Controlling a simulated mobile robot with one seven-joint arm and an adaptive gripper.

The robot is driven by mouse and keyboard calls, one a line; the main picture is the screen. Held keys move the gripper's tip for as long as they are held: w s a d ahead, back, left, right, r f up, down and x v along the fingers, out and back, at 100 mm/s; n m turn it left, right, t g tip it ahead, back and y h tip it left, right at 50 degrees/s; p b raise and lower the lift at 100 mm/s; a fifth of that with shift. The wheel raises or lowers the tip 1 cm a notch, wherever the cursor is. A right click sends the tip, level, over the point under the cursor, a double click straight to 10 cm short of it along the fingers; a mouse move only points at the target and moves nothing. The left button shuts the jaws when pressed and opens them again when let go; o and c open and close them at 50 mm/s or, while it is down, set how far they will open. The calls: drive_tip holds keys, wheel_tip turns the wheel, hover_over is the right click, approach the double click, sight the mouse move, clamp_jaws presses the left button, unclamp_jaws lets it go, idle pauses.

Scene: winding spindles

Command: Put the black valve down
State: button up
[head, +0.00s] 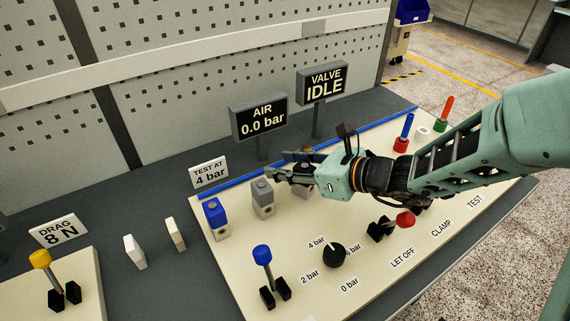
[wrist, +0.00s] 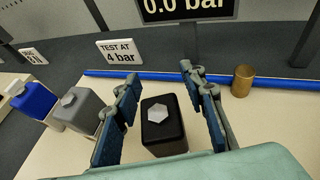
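The black valve (wrist: 163,128), a dark block with a pale hexagonal top, stands between the two fingers of my gripper (wrist: 165,115) in the wrist view. Both blue-padded fingers are spread, with a visible gap on each side of the valve. In the head view my gripper (head: 290,174) is low over the cream panel, right of the grey valve (head: 262,198), and mostly hides the black valve. The black valve looks upright; its underside is hidden, so I cannot tell its contact with the panel.
A blue valve (head: 215,218) stands left of the grey one. A brass cylinder (wrist: 243,81) is right of my fingers, near a blue rail (wrist: 150,73). Signs reading AIR 0.0 bar (head: 262,118) and VALVE IDLE (head: 323,85) stand behind. A black knob (head: 334,255) and levers are in front.

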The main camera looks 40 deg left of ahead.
sight(313, 168)
drive_tip(key=p+v, duration=0.1)
drive_tip(key=v, duration=1.1)
